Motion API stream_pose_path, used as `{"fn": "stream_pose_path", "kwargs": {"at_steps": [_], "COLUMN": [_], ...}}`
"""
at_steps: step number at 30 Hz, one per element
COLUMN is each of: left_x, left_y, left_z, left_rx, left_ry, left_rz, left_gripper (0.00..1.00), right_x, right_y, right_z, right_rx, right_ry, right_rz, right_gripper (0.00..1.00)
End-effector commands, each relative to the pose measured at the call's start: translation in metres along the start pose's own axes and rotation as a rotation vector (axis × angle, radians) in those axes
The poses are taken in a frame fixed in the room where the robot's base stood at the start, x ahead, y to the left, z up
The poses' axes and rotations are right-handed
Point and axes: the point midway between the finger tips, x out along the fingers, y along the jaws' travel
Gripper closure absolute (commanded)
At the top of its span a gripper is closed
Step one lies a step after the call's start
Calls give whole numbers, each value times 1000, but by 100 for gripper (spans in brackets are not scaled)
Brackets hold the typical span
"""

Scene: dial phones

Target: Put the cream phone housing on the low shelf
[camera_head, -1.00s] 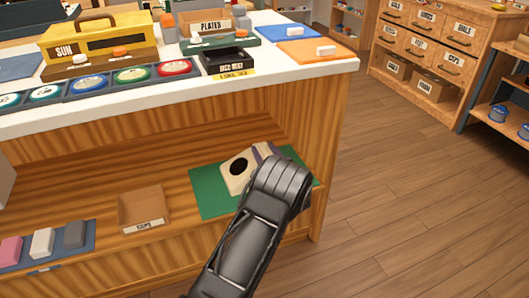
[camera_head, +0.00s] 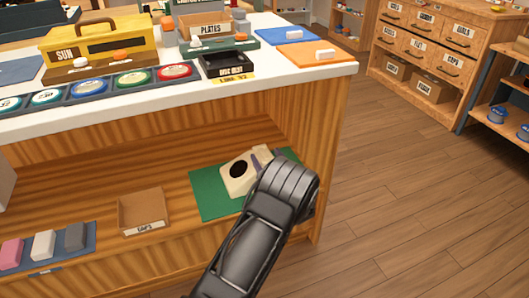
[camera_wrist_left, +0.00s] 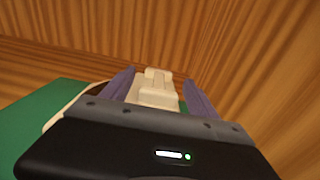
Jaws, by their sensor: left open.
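The cream phone housing (camera_head: 233,184), with a round dark opening in its face, sits on a green mat (camera_head: 207,201) on the low shelf (camera_head: 180,200). My left gripper (camera_head: 259,160) is at the housing's right side, and its wrist hides part of the housing and mat. In the left wrist view the two purple-grey fingers (camera_wrist_left: 159,92) are apart. A raised cream part of the housing (camera_wrist_left: 158,96) shows between them, with a gap to the right finger. Contact at the left finger cannot be told. My right gripper is not in view.
A small open box (camera_head: 143,208) and a blue tray (camera_head: 80,257) with pink, white and grey blocks stand left on the shelf. The white counter (camera_head: 300,75) overhangs it. A wooden end panel (camera_head: 327,170) closes the right side.

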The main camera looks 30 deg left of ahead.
Motion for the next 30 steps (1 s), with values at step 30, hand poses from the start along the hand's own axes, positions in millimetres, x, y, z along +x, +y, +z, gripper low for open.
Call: {"fn": "stream_pose_path", "kwargs": {"at_steps": [30], "left_x": [-94], "left_y": [0], "left_z": [0], "left_rx": [0], "left_ry": [-1], "left_rz": [0], "left_gripper": [31], "right_x": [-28], "right_y": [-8], "right_z": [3], "right_rx": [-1], "right_ry": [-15], "right_rz": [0], "right_gripper": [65]}}
